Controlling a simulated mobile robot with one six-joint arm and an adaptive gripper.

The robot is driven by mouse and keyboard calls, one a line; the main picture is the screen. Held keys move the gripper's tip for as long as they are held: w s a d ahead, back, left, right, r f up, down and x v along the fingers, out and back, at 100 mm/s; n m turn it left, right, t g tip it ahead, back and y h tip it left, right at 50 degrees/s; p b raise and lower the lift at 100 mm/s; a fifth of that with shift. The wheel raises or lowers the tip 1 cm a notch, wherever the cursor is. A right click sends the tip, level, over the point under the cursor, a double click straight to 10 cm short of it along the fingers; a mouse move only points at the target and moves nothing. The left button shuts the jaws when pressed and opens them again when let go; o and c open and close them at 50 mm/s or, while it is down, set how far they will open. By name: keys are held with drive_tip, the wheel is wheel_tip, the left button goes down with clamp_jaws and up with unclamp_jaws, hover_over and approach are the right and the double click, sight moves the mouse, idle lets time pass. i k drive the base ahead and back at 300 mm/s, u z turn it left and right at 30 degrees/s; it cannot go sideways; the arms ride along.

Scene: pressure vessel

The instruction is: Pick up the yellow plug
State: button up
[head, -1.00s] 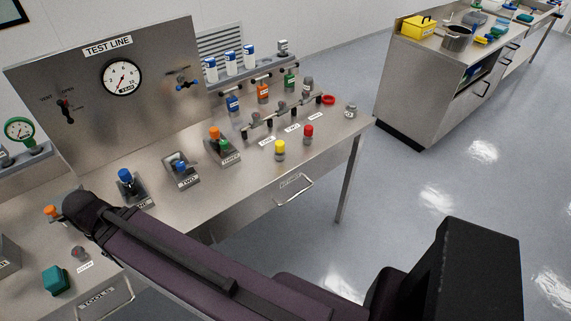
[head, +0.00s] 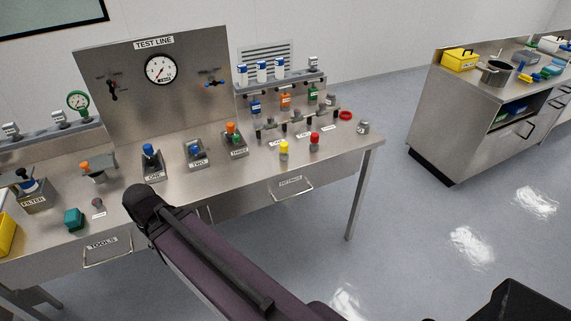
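The yellow plug (head: 284,148) stands upright near the front edge of the steel bench (head: 225,170), right of centre. It has a yellow top on a metal lower part. A similar red plug (head: 315,138) stands just to its right, apart from it. My arm reaches up from the lower right, and its dark end lies in front of the bench, left of the yellow plug. My gripper's fingers do not show.
Fixtures labelled ONE (head: 152,165), TWO (head: 197,152) and THREE (head: 234,138) stand left of the plugs. A valve manifold (head: 297,120) is behind them. A red ring (head: 345,115) lies farther right. Open floor separates the bench from a cabinet (head: 460,120) at right.

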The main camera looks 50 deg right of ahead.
sight(284, 155)
drive_tip(key=u, duration=0.15)
drive_tip(key=k, duration=1.05)
drive_tip(key=z, duration=2)
drive_tip(key=i, duration=1)
